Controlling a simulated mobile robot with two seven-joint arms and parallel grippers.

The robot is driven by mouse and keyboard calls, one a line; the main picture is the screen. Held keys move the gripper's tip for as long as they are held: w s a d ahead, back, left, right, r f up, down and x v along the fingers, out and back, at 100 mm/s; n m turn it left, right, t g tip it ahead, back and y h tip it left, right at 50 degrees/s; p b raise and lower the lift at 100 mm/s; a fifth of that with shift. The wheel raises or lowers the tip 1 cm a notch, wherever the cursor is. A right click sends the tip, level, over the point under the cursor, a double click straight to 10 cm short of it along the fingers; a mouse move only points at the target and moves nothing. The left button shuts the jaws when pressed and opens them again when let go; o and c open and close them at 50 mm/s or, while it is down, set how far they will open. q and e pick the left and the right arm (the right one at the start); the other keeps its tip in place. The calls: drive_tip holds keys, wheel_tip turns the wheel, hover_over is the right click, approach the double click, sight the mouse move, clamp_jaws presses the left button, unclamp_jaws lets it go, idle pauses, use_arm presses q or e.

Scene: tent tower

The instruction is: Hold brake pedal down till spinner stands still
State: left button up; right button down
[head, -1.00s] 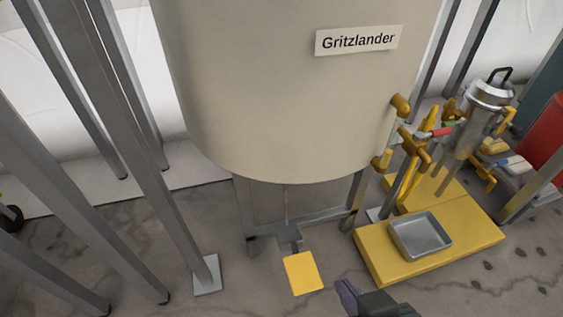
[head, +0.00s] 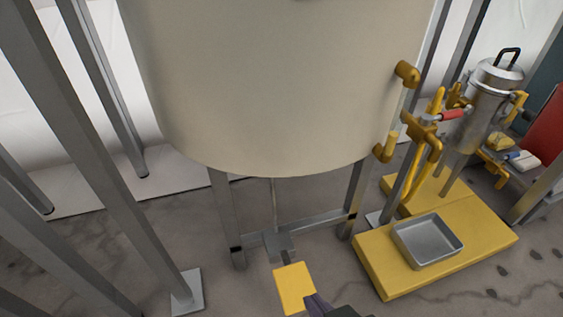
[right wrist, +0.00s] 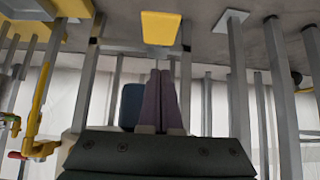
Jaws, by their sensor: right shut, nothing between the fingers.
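The brake pedal is a yellow plate (head: 292,284) low under the big beige drum (head: 280,90), on a grey arm joined to a rod beneath the drum. In the right wrist view the yellow pedal (right wrist: 160,28) lies beyond my fingertips, with a gap between in the picture. My right gripper (head: 315,300) is shut and empty; its purple fingers overlap the pedal's lower right corner in the head view. I cannot tell whether they touch it. The right wrist view shows the fingers (right wrist: 160,76) side by side. I cannot make out the spinner for sure. My left gripper is not in view.
Grey metal legs (head: 100,150) stand at left and under the drum. A yellow platform (head: 385,275) with a grey tray (head: 428,248) stands to the right, with yellow pipes and a steel canister (head: 485,95) behind. Stone floor is bare around the pedal.

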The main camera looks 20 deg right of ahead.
drive_tip(key=b, duration=0.7)
hover_over(293, 283)
drive_tip(key=s, duration=0.3)
drive_tip(key=f, duration=0.7)
drive_tip(key=shift+w+f, duration=0.1)
drive_tip(key=shift+w, duration=0.1)
drive_tip(key=shift+s+f+b, duration=0.1)
drive_tip(key=shift+f+b, duration=0.3)
drive_tip(key=shift+f, duration=0.3)
drive_tip(key=shift+s+f+b, duration=0.2)
drive_tip(key=shift+f+b, duration=0.55)
drive_tip(key=shift+f, duration=0.05)
drive_tip(key=shift+w, duration=0.1)
drive_tip(key=shift+d, duration=0.1)
